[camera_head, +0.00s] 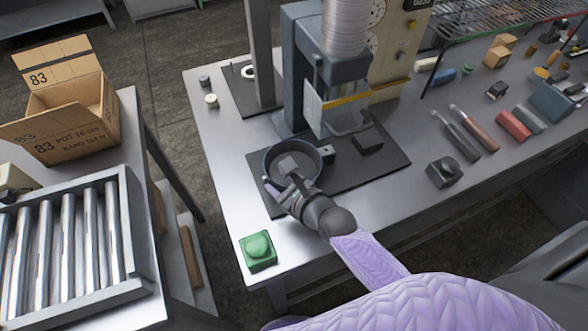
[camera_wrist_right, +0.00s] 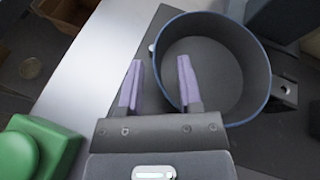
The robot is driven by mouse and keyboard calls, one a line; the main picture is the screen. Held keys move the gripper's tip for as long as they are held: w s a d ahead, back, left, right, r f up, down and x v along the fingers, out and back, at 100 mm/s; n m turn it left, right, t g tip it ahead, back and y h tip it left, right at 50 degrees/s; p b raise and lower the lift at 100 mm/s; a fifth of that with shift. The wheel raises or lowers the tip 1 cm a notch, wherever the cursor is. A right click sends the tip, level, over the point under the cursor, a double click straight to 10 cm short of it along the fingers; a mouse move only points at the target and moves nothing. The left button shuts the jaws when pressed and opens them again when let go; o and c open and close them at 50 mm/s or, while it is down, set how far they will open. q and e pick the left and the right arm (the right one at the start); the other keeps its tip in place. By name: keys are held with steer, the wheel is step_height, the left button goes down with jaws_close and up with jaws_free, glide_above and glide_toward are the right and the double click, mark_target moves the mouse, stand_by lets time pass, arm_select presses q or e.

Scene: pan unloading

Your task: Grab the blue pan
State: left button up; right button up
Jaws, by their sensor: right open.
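The blue pan (camera_head: 313,168), dark grey inside with a blue rim, stands upright on a dark mat on the steel table. In the right wrist view the pan (camera_wrist_right: 215,78) looks empty, with a dark handle block on its right side. My right gripper (camera_head: 284,181) is at the pan's near left edge. In the wrist view its purple fingers (camera_wrist_right: 160,62) are apart, one outside the near rim and one over the pan's inside. Nothing is held between them. Whether a finger touches the wall, I cannot tell. My left gripper is not in view.
A grey press machine (camera_head: 300,70) stands right behind the pan. A green button box (camera_head: 258,250) is on the near left corner of the table. A cardboard box (camera_head: 70,110) and a roller conveyor (camera_head: 75,235) are at left. Several tools lie at right.

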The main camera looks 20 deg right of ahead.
steer(key=shift+w+a+f, duration=0.1)
steer(key=shift+w+a, duration=0.05)
steer(key=shift+w, duration=0.2)
jaws_close()
stand_by(1.2)
